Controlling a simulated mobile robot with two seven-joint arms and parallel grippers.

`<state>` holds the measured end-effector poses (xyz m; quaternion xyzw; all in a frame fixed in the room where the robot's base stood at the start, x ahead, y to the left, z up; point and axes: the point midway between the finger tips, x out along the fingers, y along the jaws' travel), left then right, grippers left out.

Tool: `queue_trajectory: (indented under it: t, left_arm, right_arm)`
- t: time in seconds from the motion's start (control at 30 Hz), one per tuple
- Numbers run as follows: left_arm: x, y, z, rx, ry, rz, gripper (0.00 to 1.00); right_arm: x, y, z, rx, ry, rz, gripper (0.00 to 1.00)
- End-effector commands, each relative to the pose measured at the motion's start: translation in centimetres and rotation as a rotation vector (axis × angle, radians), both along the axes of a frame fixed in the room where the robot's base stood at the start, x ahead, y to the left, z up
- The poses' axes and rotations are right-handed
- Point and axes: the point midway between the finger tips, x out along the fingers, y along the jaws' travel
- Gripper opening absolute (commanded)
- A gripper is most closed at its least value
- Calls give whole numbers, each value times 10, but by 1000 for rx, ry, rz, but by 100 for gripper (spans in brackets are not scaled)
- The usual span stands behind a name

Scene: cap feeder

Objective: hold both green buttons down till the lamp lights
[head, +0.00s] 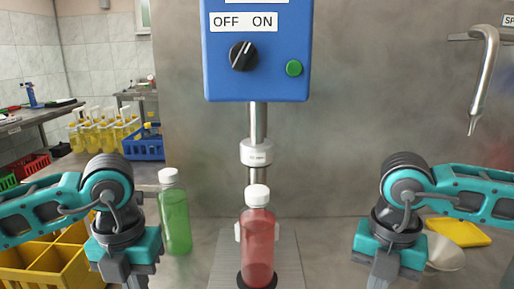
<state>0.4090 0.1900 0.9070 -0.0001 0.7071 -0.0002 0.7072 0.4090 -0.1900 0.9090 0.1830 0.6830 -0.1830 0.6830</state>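One green button (293,68) shows at the right of the blue control box (222,75). No second green button and no lamp can be made out in this view. The box has a black knob (244,56) below OFF and ON labels, its white mark tilted toward ON. My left gripper (125,272) points down at the lower left, left of the green bottle. My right gripper (385,270) points down at the lower right. Both are well below the box and apart from the button. Their fingertips are cut off by the bottom edge.
A red bottle (258,240) with a white cap stands upright under the capping head (257,153). A green bottle (175,218) stands to its left. A yellow crate (45,265) is at lower left, a yellow item (458,232) at right, and a metal spout (487,70) at upper right.

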Motion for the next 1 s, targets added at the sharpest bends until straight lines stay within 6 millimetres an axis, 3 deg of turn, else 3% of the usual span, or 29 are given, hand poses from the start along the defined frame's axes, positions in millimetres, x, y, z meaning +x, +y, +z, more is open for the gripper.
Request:
queue_trajectory:
  t: [1.0]
  left_arm:
    - [0, 0, -13, 1, 1, 0, 0]
  right_arm:
    - [0, 0, 0, 0, 0, 0, 0]
